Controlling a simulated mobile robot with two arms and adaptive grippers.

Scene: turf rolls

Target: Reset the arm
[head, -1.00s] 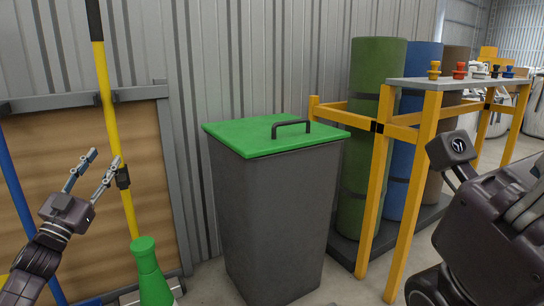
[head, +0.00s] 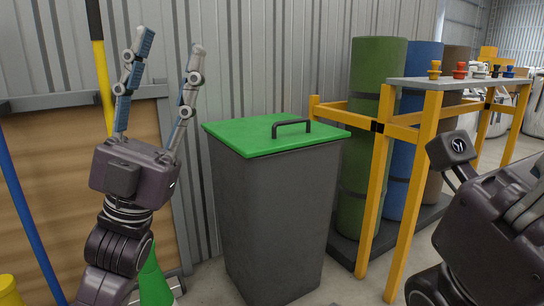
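My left gripper (head: 168,58) is in the left part of the head view, pointing up, with its two fingers spread wide apart. Nothing is between them. It stands in front of the wooden panel and the yellow pole, left of the bin and apart from it in the picture. My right arm (head: 490,230) fills the lower right corner. Its gripper fingers are not in view.
A dark grey bin with a green lid (head: 270,134) stands in the centre. A yellow rack (head: 420,150) holds green, blue and brown rolls (head: 372,130) on the right. A green bottle-shaped object (head: 155,282), partly hidden, and a blue pole (head: 25,215) are at left.

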